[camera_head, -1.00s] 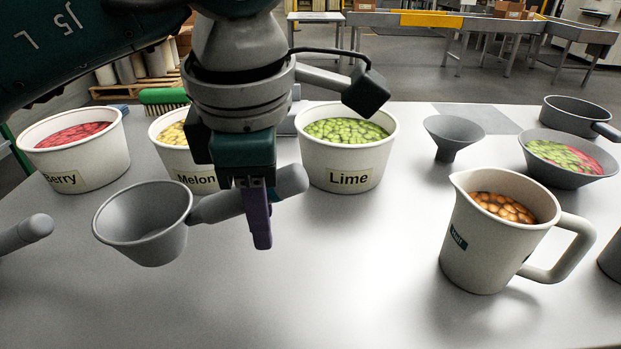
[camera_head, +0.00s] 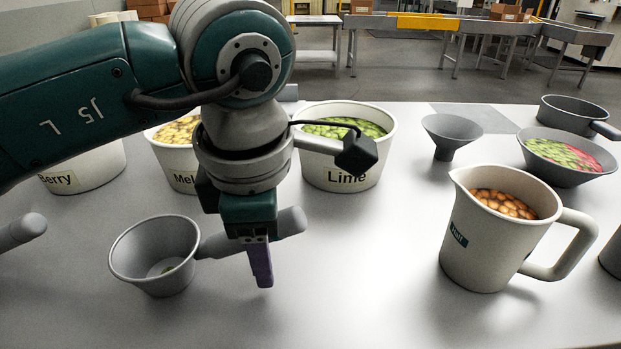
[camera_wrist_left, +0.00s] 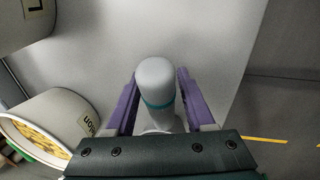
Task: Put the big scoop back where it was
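The big scoop is a grey cup (camera_head: 154,258) with a thick grey handle pointing right. It is low over the table at the front left, with its mouth up and a small greenish bit inside. My left gripper (camera_head: 262,284) has its purple fingers around the handle. In the left wrist view the handle end (camera_wrist_left: 156,82), with a teal band, lies between the two fingers (camera_wrist_left: 158,100). Whether the cup's bottom touches the table is hard to tell. My right gripper is not in view.
Berry (camera_head: 90,172), Melon (camera_head: 178,160) and Lime (camera_head: 340,172) tubs stand behind. A jug of brown candy (camera_head: 490,240), a funnel (camera_head: 452,132), a bowl of mixed candy (camera_head: 563,165) and a pan (camera_head: 572,116) stand right. Another grey handle (camera_head: 22,231) enters left. The front middle is clear.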

